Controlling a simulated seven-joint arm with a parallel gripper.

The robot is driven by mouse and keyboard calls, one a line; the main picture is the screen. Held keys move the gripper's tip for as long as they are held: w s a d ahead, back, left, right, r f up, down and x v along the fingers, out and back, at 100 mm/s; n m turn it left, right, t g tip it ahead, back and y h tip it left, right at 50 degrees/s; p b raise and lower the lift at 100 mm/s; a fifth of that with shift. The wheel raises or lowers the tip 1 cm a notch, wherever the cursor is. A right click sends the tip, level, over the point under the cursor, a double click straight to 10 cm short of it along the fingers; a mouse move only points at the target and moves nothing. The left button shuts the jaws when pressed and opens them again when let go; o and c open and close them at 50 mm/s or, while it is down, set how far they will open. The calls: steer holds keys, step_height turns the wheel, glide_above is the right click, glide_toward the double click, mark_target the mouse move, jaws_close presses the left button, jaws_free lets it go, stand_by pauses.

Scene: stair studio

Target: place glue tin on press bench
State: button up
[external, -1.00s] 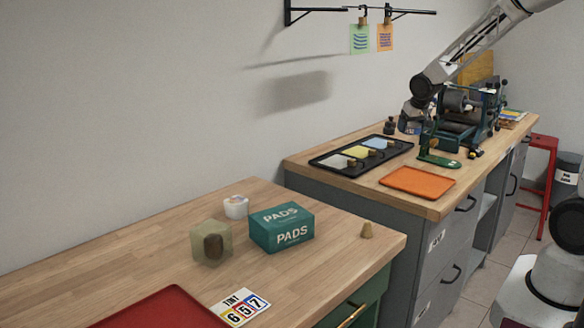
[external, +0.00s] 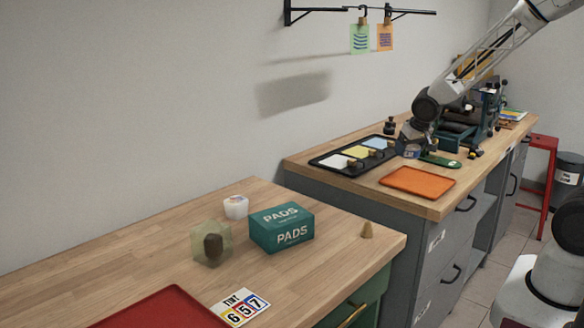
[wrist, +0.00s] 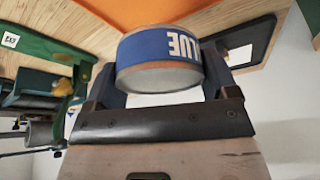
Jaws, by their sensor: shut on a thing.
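The glue tin (wrist: 158,50) has a blue label with white lettering and pale metal rims. In the wrist view it sits between the two fingers of my gripper (wrist: 160,78), which is shut on it. In the external view my gripper (external: 409,148) is low over the press bench (external: 437,208), between the black tray and the green press. The tin is too small and covered to make out clearly there. I cannot tell whether it touches the wooden top.
The black tray (external: 325,163) with colored pads lies left of my gripper. An orange tray (external: 417,181) lies in front, also seen in the wrist view (wrist: 190,12). The green press (external: 455,138) stands close behind. A nearer table holds a teal PADS box (external: 281,228).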

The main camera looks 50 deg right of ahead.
mark_target(416, 150)
steer(key=shift+f, duration=0.1)
steer(key=shift+f, duration=3.25)
steer(key=shift+f, duration=0.4)
steer(key=o, duration=1.1)
steer(key=shift+r, duration=0.1)
steer(key=shift+v, duration=3.8)
